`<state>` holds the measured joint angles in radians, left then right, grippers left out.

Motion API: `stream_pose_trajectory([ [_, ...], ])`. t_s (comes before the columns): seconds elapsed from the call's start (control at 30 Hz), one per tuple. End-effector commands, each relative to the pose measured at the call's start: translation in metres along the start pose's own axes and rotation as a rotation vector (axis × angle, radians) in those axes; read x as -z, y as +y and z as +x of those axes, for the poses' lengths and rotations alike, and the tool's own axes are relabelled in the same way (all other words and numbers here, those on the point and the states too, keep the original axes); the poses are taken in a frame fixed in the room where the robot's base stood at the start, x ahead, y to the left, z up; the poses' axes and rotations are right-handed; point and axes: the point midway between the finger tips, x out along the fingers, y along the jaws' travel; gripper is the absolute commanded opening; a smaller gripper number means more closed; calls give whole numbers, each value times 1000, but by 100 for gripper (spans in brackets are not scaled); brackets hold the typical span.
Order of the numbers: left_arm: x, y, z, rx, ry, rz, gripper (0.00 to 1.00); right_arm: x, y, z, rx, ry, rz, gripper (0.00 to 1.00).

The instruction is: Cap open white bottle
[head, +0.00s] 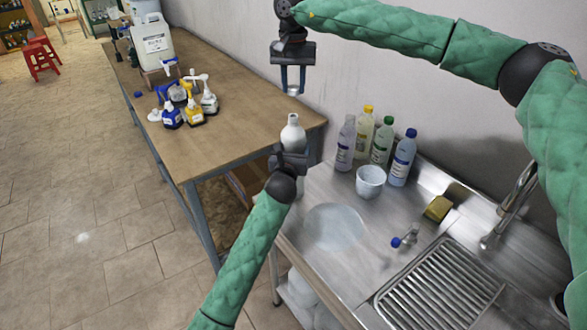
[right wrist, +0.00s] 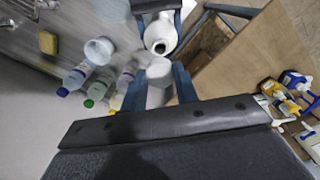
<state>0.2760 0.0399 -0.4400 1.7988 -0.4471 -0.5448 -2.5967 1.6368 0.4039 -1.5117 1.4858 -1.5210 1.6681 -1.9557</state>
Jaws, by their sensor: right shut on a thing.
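The open white bottle (head: 292,134) stands upright at the corner between the wooden table and the steel counter. Its open mouth faces up in the right wrist view (right wrist: 160,46). My left gripper (head: 289,158) is around the bottle's body, with a finger on either side, and looks shut on it. My right gripper (head: 293,82) points down above the bottle and is shut on a small pale cap (head: 293,91). The cap (right wrist: 159,70) also shows between the fingers in the right wrist view. A clear gap separates cap and bottle mouth.
Several capped bottles (head: 383,144) and a white cup (head: 370,182) stand on the steel counter (head: 325,262) right of the white bottle. A yellow sponge (head: 437,208) lies by the tap. Several pump bottles (head: 194,113) stand on the wooden table (head: 240,112). A wall rises behind.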

Motion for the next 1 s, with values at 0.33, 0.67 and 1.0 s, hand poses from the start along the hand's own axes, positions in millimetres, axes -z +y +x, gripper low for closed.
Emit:
stream_pose_trajectory([
  [0.33, -2, 0, 0, 0, -4, 0, 25, -2, 0, 31, -6, -1, 0, 9],
  [0.67, -3, 0, 0, 0, -4, 0, 25, -2, -1, 49, -9, 2, 0, 9],
  [1.0, -3, 0, 0, 0, -5, 0, 25, -3, -1, 49, -9, 2, 0, 9],
])
